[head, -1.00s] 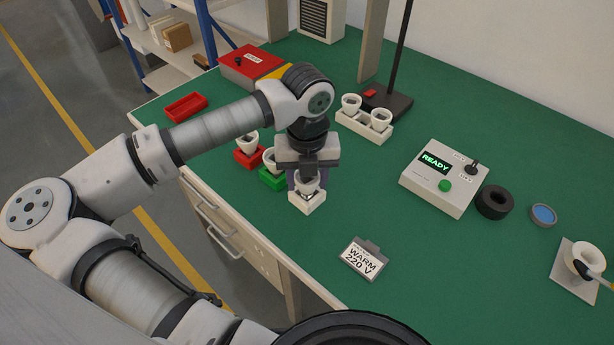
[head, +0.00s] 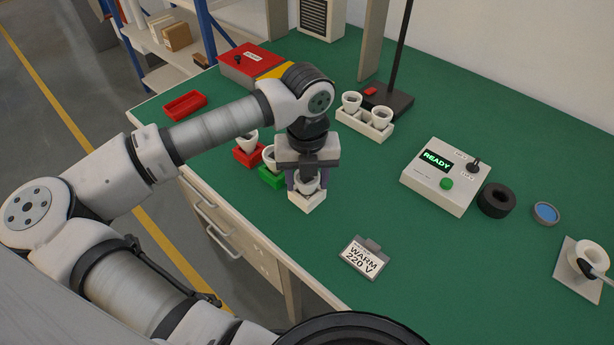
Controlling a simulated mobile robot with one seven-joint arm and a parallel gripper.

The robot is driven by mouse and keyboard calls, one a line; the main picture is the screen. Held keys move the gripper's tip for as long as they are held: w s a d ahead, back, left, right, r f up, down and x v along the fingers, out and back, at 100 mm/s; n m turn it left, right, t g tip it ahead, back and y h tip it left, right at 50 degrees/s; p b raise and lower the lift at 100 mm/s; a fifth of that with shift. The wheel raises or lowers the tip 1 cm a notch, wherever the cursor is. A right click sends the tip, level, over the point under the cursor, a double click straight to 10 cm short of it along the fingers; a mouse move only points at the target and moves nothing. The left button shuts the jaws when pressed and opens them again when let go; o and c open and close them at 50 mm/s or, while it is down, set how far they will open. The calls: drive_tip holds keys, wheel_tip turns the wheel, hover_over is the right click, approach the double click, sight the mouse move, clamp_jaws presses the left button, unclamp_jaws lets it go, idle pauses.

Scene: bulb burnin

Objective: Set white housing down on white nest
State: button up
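The white nest (head: 307,202) is a small white block on the green bench, at the front of a row of nests. The white housing (head: 308,184) is a white cup shape right at the top of the nest, upright. My gripper (head: 307,180) points down, with its fingers on both sides of the housing. The fingers look closed on the housing. Whether the housing rests fully in the nest is hard to tell, as the fingers and palm partly cover it.
A green nest (head: 271,178) and a red nest (head: 248,157), each with a white housing, stand close behind left. A white rack (head: 362,129) with two housings is at the back. A sign (head: 363,259) lies front right. A control box (head: 445,177) reads READY.

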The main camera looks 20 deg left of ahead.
drive_tip(key=o, duration=0.4)
wheel_tip(320, 180, up, 14)
drive_tip(key=shift+f+b, duration=0.1)
drive_tip(key=shift+b, duration=0.7)
drive_tip(key=shift+s+f, duration=0.1)
